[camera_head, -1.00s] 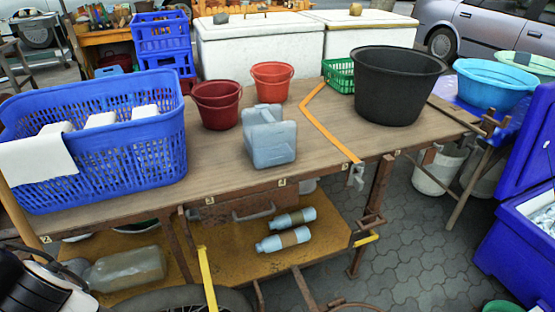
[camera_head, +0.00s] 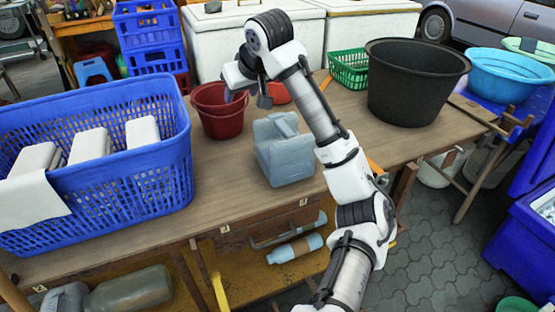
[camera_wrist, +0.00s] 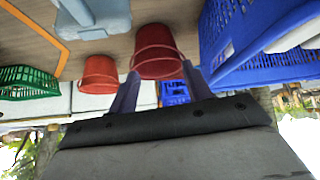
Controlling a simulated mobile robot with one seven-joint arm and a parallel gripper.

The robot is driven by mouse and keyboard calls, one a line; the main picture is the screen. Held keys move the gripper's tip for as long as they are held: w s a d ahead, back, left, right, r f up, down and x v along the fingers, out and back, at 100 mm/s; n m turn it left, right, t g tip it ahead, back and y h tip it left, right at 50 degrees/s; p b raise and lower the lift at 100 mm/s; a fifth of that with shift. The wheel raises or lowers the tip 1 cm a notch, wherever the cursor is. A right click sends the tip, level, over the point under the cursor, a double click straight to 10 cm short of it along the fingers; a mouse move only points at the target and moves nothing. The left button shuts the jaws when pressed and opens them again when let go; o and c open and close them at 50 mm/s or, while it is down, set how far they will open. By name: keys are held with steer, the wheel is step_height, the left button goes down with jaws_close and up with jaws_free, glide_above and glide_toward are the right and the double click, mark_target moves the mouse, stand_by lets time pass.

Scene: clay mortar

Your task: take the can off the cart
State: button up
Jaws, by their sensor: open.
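The can (camera_head: 283,150), a pale grey-blue jerrycan with a handle on top, stands upright on the wooden cart top (camera_head: 235,205). It also shows at the top edge of the wrist view (camera_wrist: 95,18), partly cut off. My gripper (camera_head: 246,98) is above the cart, behind and left of the can, at the larger red bucket (camera_head: 218,118). In the wrist view my gripper (camera_wrist: 160,72) is open, its two dark fingers apart with the red bucket between them in the picture. I cannot tell whether they touch the bucket. My forearm passes just right of the can.
A blue basket (camera_head: 130,185) with white blocks fills the cart's left side. A second red bucket (camera_head: 280,94) is partly hidden behind my arm. A black tub (camera_head: 415,90) and green basket (camera_head: 349,69) stand at the right. Bottles lie on the lower shelf (camera_head: 250,265).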

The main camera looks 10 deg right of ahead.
mark_target(284, 127)
steer(key=s+d+m+g+h, duration=0.15)
steer(key=s+d, duration=0.35)
steer(key=d, duration=0.6)
steer(key=shift+m+g, duration=0.25)
steer(key=shift+g, duration=0.4)
steer(key=x, duration=0.8)
steer(key=shift+f+p, duration=0.2)
steer(key=shift+p, duration=0.1)
steer(key=shift+w+d+r+p+x, duration=0.1)
steer(key=shift+w+p+x, duration=0.1)
steer(key=shift+x, duration=0.7)
steer(key=shift+w+d+r+p+x, duration=0.1)
steer(key=shift+w+p+x, duration=0.1)
steer(key=shift+x, duration=0.7)
steer(key=shift+w+p+x, duration=0.15)
steer(key=shift+w+x, duration=0.05)
steer(key=shift+x, duration=0.75)
jaws_close()
steer(key=shift+r, duration=0.15)
